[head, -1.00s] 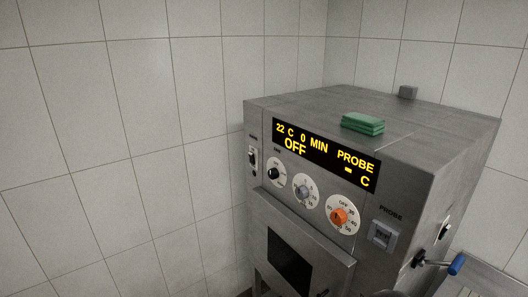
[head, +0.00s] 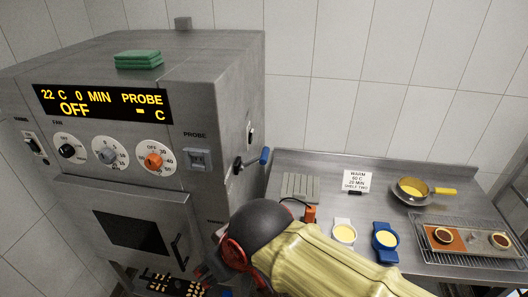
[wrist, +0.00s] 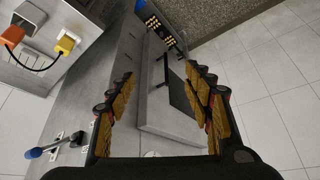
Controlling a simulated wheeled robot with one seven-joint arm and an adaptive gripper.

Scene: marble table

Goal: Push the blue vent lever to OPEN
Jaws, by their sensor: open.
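The blue vent lever (head: 264,156) sticks out from the right side of the steel oven (head: 225,90). Its grey rod runs from a pivot on the side panel to a blue grip. It also shows at the lower left of the wrist view (wrist: 33,153). No vent marking is readable. My gripper (wrist: 160,73) is open, with nothing between its fingers, above the oven's front door. In the wrist view the lever lies left of and outside the fingers. In the head view my arm is below the lever, and the fingertips are partly hidden.
A steel counter (head: 300,165) right of the oven holds a sign (head: 356,181), a yellow-handled pan (head: 412,190), white and blue round-faced items, and a wire rack. A dark tray of small golden pieces (head: 175,285) is low in front. A green pad (head: 138,59) lies on the oven.

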